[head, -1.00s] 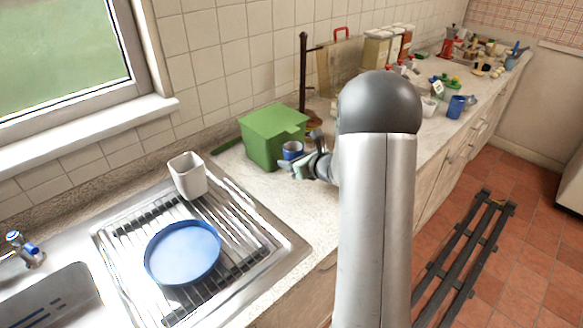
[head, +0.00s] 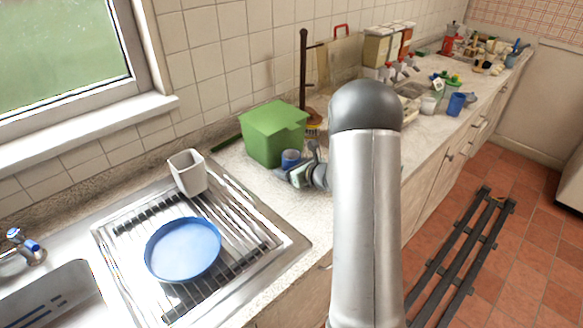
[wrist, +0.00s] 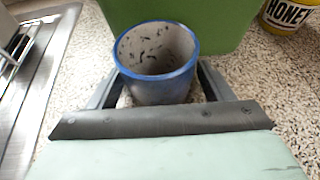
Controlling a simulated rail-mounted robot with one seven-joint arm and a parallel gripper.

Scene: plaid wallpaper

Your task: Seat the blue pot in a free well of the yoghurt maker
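The blue pot (head: 290,159) stands in front of the green box on the worktop. In the wrist view the pot (wrist: 157,62) shows its blue rim and a pale inside with dark marks. My gripper (head: 302,174) is low at the pot. In the wrist view my gripper's fingers (wrist: 160,92) lie on both sides of the pot's lower body. I cannot tell whether they press on it, and the pot's base is hidden. I cannot make out the yoghurt maker or its wells in either view.
The green box (head: 273,133) stands right behind the pot. A honey jar (wrist: 288,12) is at the upper right in the wrist view. A white cup (head: 188,172) and a blue round dish (head: 183,250) are on the drainer. Another blue cup (head: 456,104) stands farther along the worktop.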

